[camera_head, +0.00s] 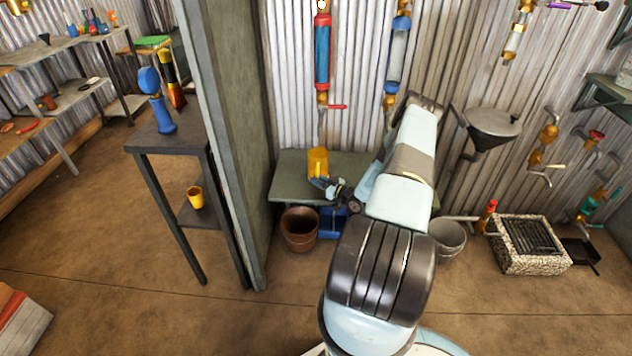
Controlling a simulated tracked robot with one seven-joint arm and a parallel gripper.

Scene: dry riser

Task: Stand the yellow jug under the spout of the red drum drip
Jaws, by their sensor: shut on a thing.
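The yellow jug (318,160) is upright at the green-grey shelf (290,188) against the corrugated wall. My gripper (322,182) is shut on the lower right side of the jug. The red drum drip (322,52) hangs on the wall above, with a brass fitting, a red lever (337,106) and a thin spout (321,125) pointing down. The jug is below this spout in the picture, close to in line with it. I cannot tell whether the jug's base touches the shelf.
A blue drum drip (397,55) hangs to the right, partly behind my arm. A brown pot (300,229) stands on the floor below the shelf. A grey partition post (232,130) is left. A second yellow cup (195,197) sits on the side table's lower shelf.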

